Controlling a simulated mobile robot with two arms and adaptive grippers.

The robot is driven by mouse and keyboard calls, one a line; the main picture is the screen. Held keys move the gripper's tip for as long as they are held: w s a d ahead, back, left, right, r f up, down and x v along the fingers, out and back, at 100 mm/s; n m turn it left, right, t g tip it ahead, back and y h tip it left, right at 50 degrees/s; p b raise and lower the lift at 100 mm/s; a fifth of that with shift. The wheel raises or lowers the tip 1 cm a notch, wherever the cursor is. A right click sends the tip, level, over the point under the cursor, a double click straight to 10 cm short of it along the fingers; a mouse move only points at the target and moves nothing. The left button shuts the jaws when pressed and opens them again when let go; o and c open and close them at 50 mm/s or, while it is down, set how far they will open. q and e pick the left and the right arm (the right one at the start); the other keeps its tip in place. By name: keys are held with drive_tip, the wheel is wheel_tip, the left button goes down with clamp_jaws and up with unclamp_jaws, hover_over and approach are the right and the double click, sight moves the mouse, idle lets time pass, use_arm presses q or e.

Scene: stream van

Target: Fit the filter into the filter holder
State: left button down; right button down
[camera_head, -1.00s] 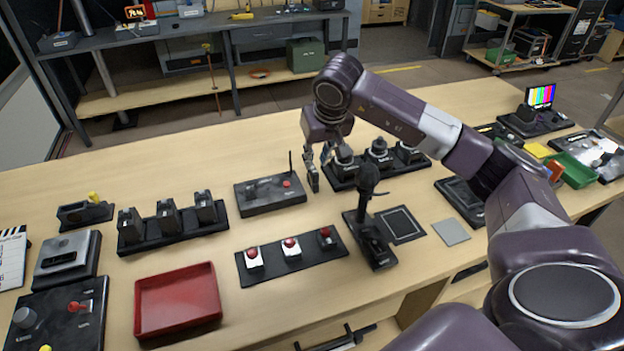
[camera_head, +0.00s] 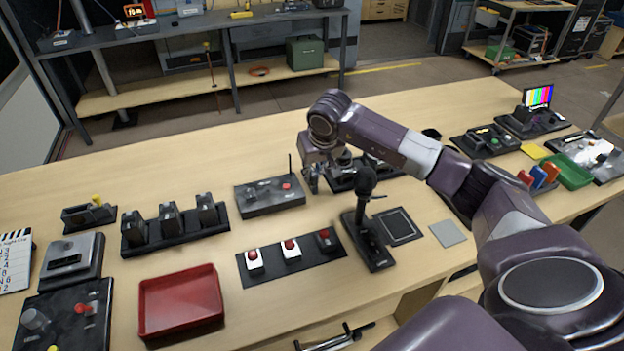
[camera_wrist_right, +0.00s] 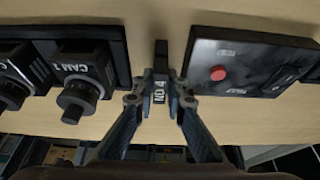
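A dark, narrow filter marked ND 4 (camera_wrist_right: 161,88) stands edge-on between the fingertips of my right gripper (camera_wrist_right: 161,102) in the right wrist view. The fingers close in on its two sides and look shut on it. In the head view my right gripper (camera_head: 322,182) is low over the table, between the control box with a red button (camera_head: 270,196) and the row of camera lenses (camera_head: 345,180); the filter is hard to make out there. I cannot tell for sure which fixture is the filter holder. My left gripper is not in view.
A black stand with an upright post (camera_head: 366,220) is in front of the gripper, beside a flat square frame (camera_head: 400,225) and a grey pad (camera_head: 448,233). A red-button strip (camera_head: 290,262) and a red tray (camera_head: 180,303) lie to the left. Bare tabletop (camera_head: 240,150) lies behind.

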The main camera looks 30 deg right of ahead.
idle(0.3)
drive_tip(key=shift+r, duration=0.45)
wheel_tip(320, 180, up, 19)
drive_tip(key=b, duration=0.2)
drive_tip(key=shift+b, duration=0.4)
